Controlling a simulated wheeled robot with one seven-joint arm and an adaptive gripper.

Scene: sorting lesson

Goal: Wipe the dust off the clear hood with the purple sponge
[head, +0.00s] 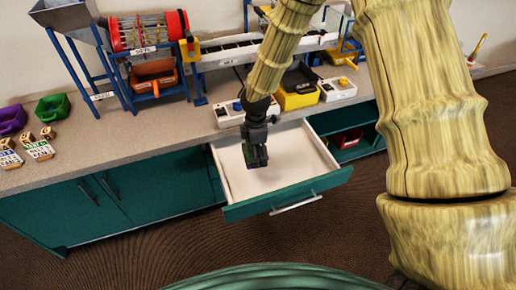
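My gripper (256,158) points down over the open drawer (297,152), in its left part. It is dark and small here, and I cannot tell whether its fingers are apart or whether they hold anything. I see no purple sponge; the drawer floor that shows is bare and pale, and the part behind my gripper is hidden. I cannot make out a clear hood. My arm covers part of the machines at the back of the counter.
The drawer juts out from the teal cabinet (130,196). On the counter stand a red-ended drum (147,31) on a blue frame, an orange bin (154,77), a yellow box (297,92), purple (12,120) and green (52,107) bins. An open compartment (350,139) lies right of the drawer.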

